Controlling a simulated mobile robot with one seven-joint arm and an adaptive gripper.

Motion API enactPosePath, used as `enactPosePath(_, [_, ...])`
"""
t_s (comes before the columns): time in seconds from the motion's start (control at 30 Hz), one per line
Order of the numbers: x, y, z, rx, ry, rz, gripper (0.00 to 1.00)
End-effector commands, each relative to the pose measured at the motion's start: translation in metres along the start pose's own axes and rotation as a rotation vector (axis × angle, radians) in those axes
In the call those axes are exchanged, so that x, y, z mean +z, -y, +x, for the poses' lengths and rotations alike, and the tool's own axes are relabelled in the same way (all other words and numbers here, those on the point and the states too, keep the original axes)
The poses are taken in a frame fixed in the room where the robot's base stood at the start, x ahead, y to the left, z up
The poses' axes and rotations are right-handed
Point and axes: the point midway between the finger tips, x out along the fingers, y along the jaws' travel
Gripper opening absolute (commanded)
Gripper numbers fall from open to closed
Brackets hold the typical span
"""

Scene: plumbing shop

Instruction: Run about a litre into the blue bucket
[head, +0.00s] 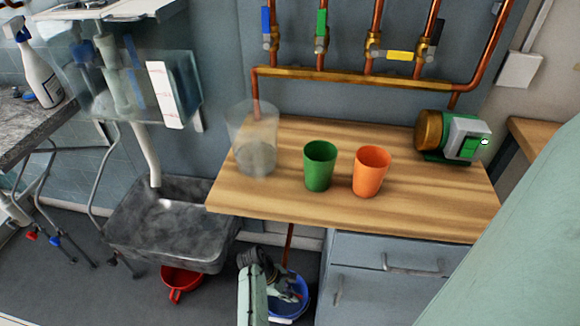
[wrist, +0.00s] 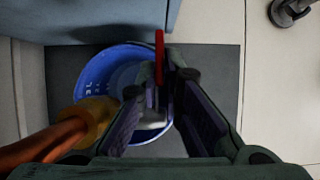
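The blue bucket (head: 287,305) stands on the floor under the bench's front edge. In the wrist view its blue rim and wall (wrist: 95,85) show below my gripper. A copper pipe (head: 290,246) comes down towards it; the pipe's brass end (wrist: 98,112) shows left of my fingers in the wrist view. A thin red lever (wrist: 159,50) stands between my fingertips. My gripper (wrist: 162,80) is over the bucket, with its fingers on both sides of the lever. Contact with the lever is unclear. In the head view my gripper (head: 285,285) partly hides the bucket. Water is not clearly visible.
The wooden bench (head: 410,215) above holds a clear container (head: 254,125), a green cup (head: 320,165), an orange cup (head: 370,171) and a pump (head: 455,137). A grey basin (head: 170,222) and a red vessel (head: 180,280) are left of the bucket. Drawers (head: 385,285) stand close on its right.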

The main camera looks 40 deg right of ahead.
Motion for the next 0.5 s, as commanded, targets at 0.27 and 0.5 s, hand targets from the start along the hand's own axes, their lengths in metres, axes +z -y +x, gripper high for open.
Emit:
enactPosePath(0.27, [-0.0001, -0.0003, -0.0001, 0.001, -0.001, -0.002, 0.26])
enactPosePath(0.5, [-0.0002, -0.0003, -0.0003, 0.001, -0.002, -0.003, 0.26])
